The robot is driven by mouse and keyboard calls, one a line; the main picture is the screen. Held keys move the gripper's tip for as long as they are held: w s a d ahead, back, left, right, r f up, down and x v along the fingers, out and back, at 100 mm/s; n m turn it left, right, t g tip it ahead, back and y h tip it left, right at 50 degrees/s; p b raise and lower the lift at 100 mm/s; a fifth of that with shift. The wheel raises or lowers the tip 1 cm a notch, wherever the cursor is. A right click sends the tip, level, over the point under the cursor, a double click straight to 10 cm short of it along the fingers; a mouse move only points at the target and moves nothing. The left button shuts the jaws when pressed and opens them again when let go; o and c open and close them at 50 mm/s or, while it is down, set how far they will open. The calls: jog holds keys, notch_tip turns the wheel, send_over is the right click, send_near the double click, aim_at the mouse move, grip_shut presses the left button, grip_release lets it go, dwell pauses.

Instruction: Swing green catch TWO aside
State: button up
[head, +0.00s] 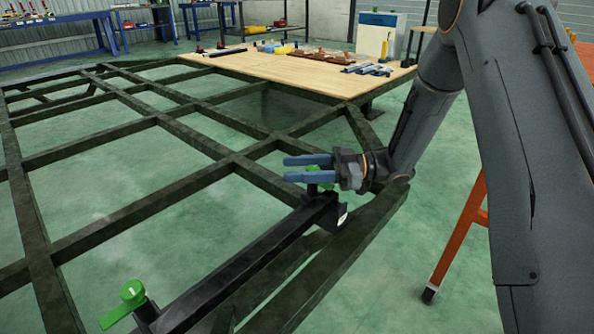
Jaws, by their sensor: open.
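One green catch (130,293) sits on a black post at the near end of the dark rail, lower left, with its lever pointing left and down. Another green catch (312,188) shows at the far end of the rail, partly hidden behind my gripper's lower finger. I cannot read a number on either one, so I cannot tell which is catch two. My gripper (287,169) is open and empty, its two blue-grey fingers pointing left, just over the far catch. I cannot tell whether a finger touches it.
The dark trailer frame (235,160) of crossing beams fills the left and middle. A wooden deck (290,68) with tools lies at the back. A black block with a white label (343,217) is at the rail's far end. An orange stand (460,235) is at right.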

jog(key=c, duration=1)
jog(key=shift+c, duration=0.2)
jog(key=shift+r+m+t+p, duration=0.15)
jog(key=shift+m+t+p, duration=0.25)
jog(key=shift+t+p, duration=0.35)
jog(key=shift+w+d+m+t+h+p, duration=0.55)
jog(key=shift+w+m+t+h+p, duration=0.15)
jog(key=shift+m+t+h+p, duration=2.25)
jog(key=shift+w+d+m+t+h+p, duration=0.5)
jog(key=shift+w+m+t+h+p, duration=0.2)
jog(key=shift+m+t+h+p, duration=1.95)
jog(key=shift+w+d+m+t+h+p, duration=0.65)
jog(key=shift+m+t+h+p, duration=1.55)
jog(key=shift+m+t+p, duration=1.2)
jog(key=shift+w+n+t+p, duration=0.1)
jog(key=shift+n+t+p, duration=0.25)
jog(key=shift+p, duration=0.2)
